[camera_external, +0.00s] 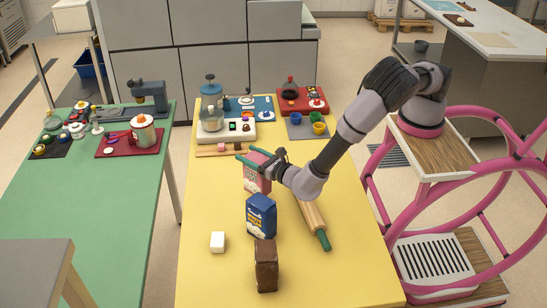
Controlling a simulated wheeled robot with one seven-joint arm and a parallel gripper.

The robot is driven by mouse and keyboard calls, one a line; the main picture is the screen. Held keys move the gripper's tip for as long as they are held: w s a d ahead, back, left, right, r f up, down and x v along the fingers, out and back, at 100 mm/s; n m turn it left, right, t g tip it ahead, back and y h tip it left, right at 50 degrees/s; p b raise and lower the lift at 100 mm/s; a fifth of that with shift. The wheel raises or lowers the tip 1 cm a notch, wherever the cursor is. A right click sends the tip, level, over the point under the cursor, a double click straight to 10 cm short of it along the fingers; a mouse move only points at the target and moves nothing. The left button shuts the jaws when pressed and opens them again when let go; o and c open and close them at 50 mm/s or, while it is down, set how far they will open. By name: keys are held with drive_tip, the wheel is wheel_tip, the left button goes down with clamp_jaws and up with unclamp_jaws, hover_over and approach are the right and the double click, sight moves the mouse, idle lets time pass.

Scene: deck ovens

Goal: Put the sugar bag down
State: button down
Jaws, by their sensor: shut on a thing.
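The sugar bag, taken to be the pink bag with a pale label (257,182), is upright over the middle of the yellow table (215,270). My gripper (258,160), with green fingers, is shut on its upper part from the right side. My gripper and wrist hide part of the bag. I cannot tell whether the bag's base touches the table. The print on its label is too small to read.
A blue bag (261,216), a brown bag (266,265) and a small white block (217,242) stand nearer the camera. A rolling pin (314,222) lies to the right. A mixer with a bowl (211,117) stands behind. The table's left front is clear.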

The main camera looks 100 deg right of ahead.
drive_tip(key=shift+f, duration=1.8)
drive_tip(key=shift+c, duration=0.2)
unclamp_jaws()
drive_tip(key=shift+f, duration=0.1)
